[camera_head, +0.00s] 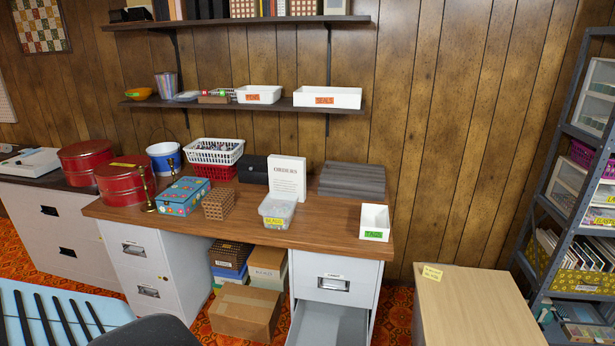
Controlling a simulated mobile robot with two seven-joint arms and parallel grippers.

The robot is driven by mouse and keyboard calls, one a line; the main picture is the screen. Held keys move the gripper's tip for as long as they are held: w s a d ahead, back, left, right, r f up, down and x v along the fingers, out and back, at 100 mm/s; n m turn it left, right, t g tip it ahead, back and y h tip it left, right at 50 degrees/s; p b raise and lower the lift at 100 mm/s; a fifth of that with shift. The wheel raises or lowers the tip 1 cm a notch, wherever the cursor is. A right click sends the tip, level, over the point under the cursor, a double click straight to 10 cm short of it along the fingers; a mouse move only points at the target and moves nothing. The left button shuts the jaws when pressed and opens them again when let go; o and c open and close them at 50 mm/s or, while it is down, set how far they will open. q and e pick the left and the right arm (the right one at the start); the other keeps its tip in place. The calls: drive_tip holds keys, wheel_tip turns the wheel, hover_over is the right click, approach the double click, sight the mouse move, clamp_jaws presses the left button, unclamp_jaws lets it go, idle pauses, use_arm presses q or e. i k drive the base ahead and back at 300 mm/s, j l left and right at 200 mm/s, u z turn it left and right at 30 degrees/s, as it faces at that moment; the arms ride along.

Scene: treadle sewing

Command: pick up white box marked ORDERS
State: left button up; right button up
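The white box marked ORDERS (287,178) stands upright on the wooden desk top (335,236), right of the desk's middle. Its dark lettering is small, but looks like ORDERS. A dark box (253,169) is just behind it to the left. A clear tub with a yellow label (277,211) stands in front of it and hides part of its lower edge. Neither of my grippers shows in the head view.
Grey stacked trays (352,180) stand right of the box, and a white bin with a green label (374,222) sits at the right front. A drawer (330,324) is open below. A dark chair back (145,331) is at the bottom left. Desk space right of the tub is clear.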

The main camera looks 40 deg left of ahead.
sight(286, 174)
drive_tip(key=j+z, duration=0.3)
drive_tip(key=j, duration=0.6)
drive_tip(key=j+z, duration=0.3)
drive_tip(key=j, duration=1.55)
drive_tip(key=k+j+z, duration=0.1)
drive_tip(key=j, duration=0.85)
drive_tip(key=k, duration=0.05)
